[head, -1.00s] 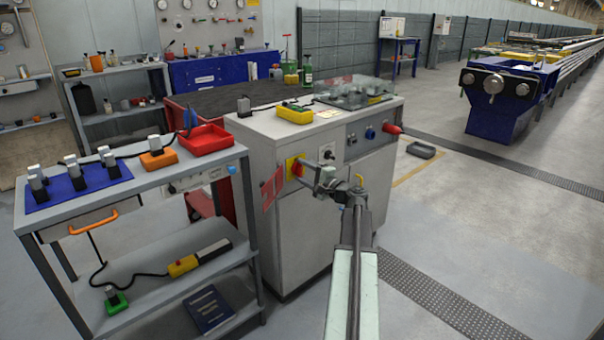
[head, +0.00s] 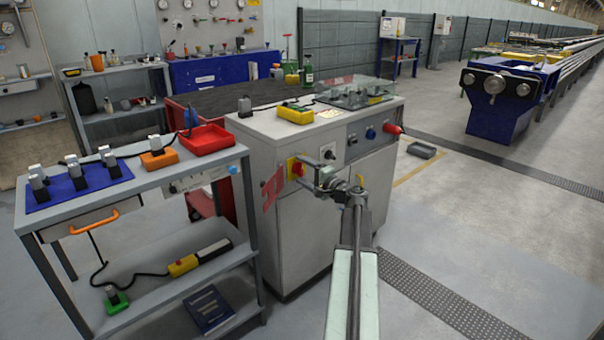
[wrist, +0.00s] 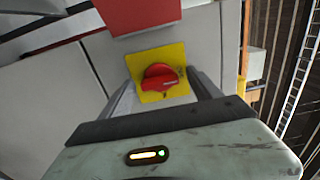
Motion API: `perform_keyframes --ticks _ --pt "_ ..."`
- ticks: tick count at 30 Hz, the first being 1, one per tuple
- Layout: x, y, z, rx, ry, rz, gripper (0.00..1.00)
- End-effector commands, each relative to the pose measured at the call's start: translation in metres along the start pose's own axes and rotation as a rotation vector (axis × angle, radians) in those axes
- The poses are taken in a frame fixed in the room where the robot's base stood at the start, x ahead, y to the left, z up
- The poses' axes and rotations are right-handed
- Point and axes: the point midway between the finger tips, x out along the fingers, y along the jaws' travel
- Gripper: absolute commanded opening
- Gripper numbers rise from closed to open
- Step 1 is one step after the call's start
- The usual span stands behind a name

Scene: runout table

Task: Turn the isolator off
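The isolator is a red rotary knob (head: 297,169) on a yellow plate on the front of the grey cabinet, near its left corner. In the wrist view the red knob (wrist: 160,77) sits near the middle of its yellow plate (wrist: 174,56). My gripper (head: 310,186) is just in front and to the right of it in the head view. In the wrist view my gripper (wrist: 164,84) is open, with a finger on each side of the knob's line of sight. The knob looks apart from the fingers. Exact depth is unclear.
A red panel (head: 271,190) stands out left of the isolator; a red panel also shows above the plate in the wrist view (wrist: 140,14). A trolley (head: 175,180) stands close on the left. The floor right of the cabinet (head: 450,220) is mostly clear.

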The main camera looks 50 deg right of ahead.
Motion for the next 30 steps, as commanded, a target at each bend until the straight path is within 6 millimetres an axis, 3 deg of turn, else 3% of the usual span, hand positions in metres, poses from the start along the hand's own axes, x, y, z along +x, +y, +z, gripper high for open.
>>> perform_keyframes --ticks 11,22,30 --pt "-0.008 0.001 0.0 -0.001 0.001 0.002 0.72" --pt "-0.072 0.001 0.001 -0.001 0.002 0.001 0.72" --pt "-0.078 0.0 0.0 -0.001 0.0 0.001 0.72"
